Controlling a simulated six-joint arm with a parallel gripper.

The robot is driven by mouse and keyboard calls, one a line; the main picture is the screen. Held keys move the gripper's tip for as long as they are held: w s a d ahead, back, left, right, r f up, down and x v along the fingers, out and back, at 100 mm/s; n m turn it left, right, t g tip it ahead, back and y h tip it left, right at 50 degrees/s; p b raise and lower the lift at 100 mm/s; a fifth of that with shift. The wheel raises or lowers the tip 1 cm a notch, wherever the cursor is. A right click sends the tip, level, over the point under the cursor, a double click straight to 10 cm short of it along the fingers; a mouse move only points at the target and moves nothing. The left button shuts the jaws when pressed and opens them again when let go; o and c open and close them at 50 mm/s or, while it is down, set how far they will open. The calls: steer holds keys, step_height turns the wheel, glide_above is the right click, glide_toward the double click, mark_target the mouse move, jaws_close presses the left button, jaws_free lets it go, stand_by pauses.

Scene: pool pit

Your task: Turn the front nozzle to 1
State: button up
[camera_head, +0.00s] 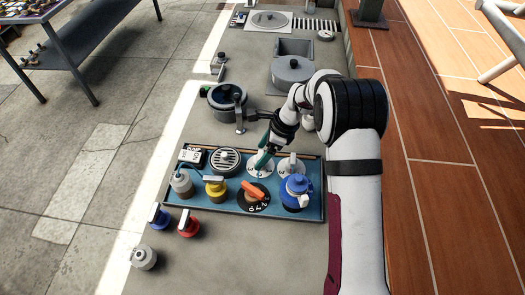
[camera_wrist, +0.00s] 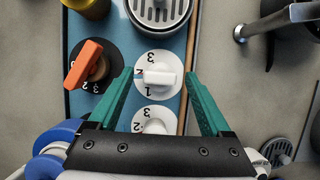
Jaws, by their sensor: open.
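Two white numbered dials with white handles are set in the blue panel (camera_head: 228,209). The left dial (camera_head: 258,170) also shows in the wrist view (camera_wrist: 150,60); its handle (camera_wrist: 160,78) lies across the picture, with 3, 2 and 1 around its left side. The right dial (camera_head: 291,170) is partly hidden by my gripper in the wrist view (camera_wrist: 140,118). I cannot tell which one is the front nozzle. An orange handle (camera_head: 253,191) sits on a black numbered dial. My gripper (camera_wrist: 160,74) is open and empty, its green fingers either side of the left dial; contact is unclear.
A blue valve (camera_head: 296,187), a yellow one (camera_head: 215,188), a grey one (camera_head: 181,184) and a round grille (camera_head: 225,161) crowd the panel. A grey pump pot (camera_head: 227,101) stands behind. Loose red (camera_head: 187,226) and blue (camera_head: 159,218) valves lie in front.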

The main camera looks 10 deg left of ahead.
steer(key=shift+c, duration=0.3)
jaws_close()
steer(key=n+g, duration=0.1)
steer(key=n, duration=0.2)
steer(key=n+g, duration=0.1)
steer(key=n, duration=0.2)
steer(key=shift+w+h, duration=0.2)
steer(key=shift+h, duration=0.1)
steer(key=n+g, duration=0.1)
steer(key=n, duration=0.1)
steer(key=n+h, duration=0.1)
steer(key=n, duration=0.2)
steer(key=shift+w+a+n+g+h, duration=0.1)
steer(key=shift+n+g+h, duration=0.2)
steer(key=shift+g, duration=0.1)
steer(key=shift+o, duration=0.3)
jaws_free()
